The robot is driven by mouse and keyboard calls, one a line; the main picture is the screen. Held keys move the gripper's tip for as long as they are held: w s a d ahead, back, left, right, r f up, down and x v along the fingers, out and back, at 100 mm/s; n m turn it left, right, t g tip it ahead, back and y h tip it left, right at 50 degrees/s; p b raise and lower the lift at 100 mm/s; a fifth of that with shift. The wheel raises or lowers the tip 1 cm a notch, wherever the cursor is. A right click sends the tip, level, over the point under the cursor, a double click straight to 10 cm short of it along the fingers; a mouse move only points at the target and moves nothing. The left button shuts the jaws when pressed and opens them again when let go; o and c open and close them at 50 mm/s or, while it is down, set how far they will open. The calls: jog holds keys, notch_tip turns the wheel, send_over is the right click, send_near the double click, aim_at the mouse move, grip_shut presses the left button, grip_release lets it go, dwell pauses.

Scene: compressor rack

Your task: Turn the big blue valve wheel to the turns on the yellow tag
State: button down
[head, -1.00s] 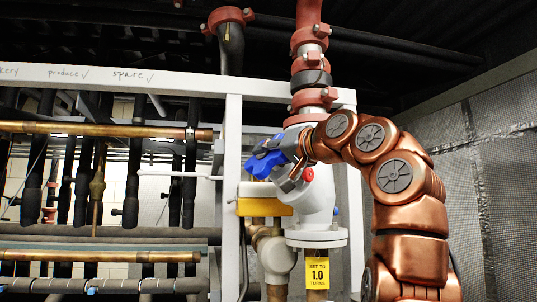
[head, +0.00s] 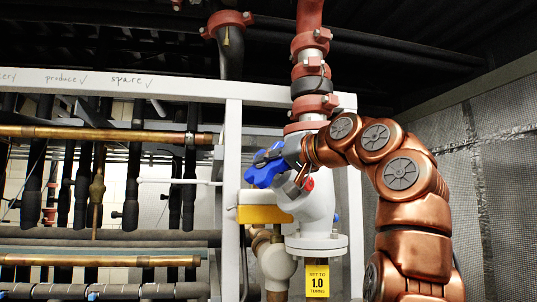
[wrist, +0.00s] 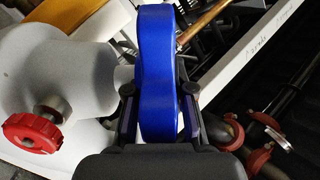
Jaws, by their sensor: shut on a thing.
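The big blue valve wheel (head: 264,167) sits on the white valve body (head: 313,205), partly hidden by my gripper. My gripper (head: 283,160) is at the wheel's upper right side. In the wrist view the blue wheel (wrist: 156,75) stands between the two fingers of my gripper (wrist: 158,105), which is shut on its rim. The yellow tag (head: 317,281) hangs below the valve's white flange and reads "SET TO 1.0 TURNS".
A small red knob (wrist: 35,132) sits on the white body near my gripper. A white frame post (head: 231,190) and copper pipes (head: 100,131) stand further left. A mesh wall is at right.

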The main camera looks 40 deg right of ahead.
jog(key=shift+w+r+n+g+y+p, duration=0.15)
jog(key=shift+g+y+p, duration=0.25)
jog(key=shift+p, duration=0.75)
jog(key=shift+s+r+n+g+y+p, duration=0.15)
jog(key=shift+n+g+y+p, duration=0.25)
jog(key=shift+p, duration=0.75)
jog(key=g+p, duration=0.1)
jog(key=p, duration=0.2)
jog(key=shift+w+g, duration=0.1)
jog(key=shift+g, duration=0.2)
jog(key=shift+f+n+y+p, duration=0.25)
jog(key=shift+f+y+p, duration=0.1)
jog(key=shift+p, duration=0.25)
jog(key=c, duration=1.3)
grip_release()
jog(key=shift+r, duration=0.15)
jog(key=shift+v, duration=0.75)
jog(key=shift+r, duration=0.15)
